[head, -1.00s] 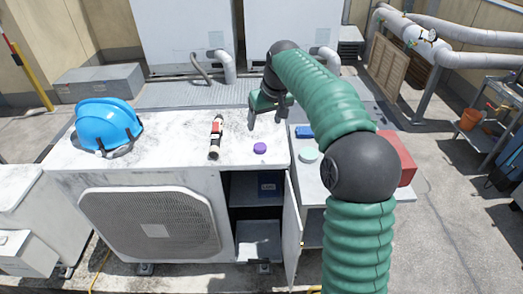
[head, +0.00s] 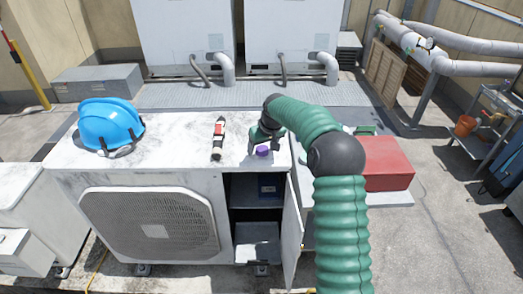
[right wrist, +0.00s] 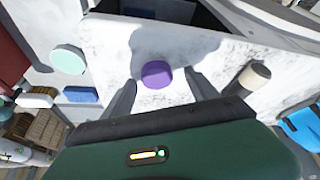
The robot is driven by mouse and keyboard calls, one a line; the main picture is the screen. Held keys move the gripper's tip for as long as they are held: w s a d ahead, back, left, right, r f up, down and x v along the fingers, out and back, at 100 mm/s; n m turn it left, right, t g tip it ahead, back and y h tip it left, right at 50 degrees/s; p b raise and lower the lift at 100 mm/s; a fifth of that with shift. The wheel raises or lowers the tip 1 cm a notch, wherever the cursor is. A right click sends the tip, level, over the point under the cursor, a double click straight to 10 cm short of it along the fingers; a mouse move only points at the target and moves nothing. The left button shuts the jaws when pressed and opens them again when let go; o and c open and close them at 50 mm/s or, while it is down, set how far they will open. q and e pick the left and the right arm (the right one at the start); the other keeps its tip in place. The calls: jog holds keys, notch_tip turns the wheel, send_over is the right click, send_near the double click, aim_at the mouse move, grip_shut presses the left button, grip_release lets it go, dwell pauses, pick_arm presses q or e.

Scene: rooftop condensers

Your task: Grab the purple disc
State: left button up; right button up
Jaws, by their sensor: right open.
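The purple disc (head: 262,151) lies on the white top of the condenser unit (head: 180,140), near its right front edge. In the right wrist view the purple disc (right wrist: 157,74) sits between the two fingers, a little beyond their tips. My right gripper (head: 264,149) is just above the disc, pointing down, with its fingers apart. It also shows in the right wrist view (right wrist: 160,84), open and empty. I cannot tell from the pictures whether the fingers touch the disc. My left gripper is not in view.
An open cabinet door (head: 292,228) hangs below. A red box (head: 385,163) stands right. A mint disc (right wrist: 68,60) and blue block (right wrist: 81,95) lie on a lower surface.

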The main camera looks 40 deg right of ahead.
jog(key=shift+w+f, duration=0.1)
jog(key=shift+f, duration=0.15)
jog(key=shift+d, duration=0.1)
jog(key=shift+c, duration=0.2)
jog(key=shift+d+f, duration=0.15)
jog(key=shift+d, duration=0.2)
jog(key=c, duration=0.7)
jog(key=shift+a, duration=0.3)
jog(key=c, duration=0.7)
jog(key=shift+r, duration=0.2)
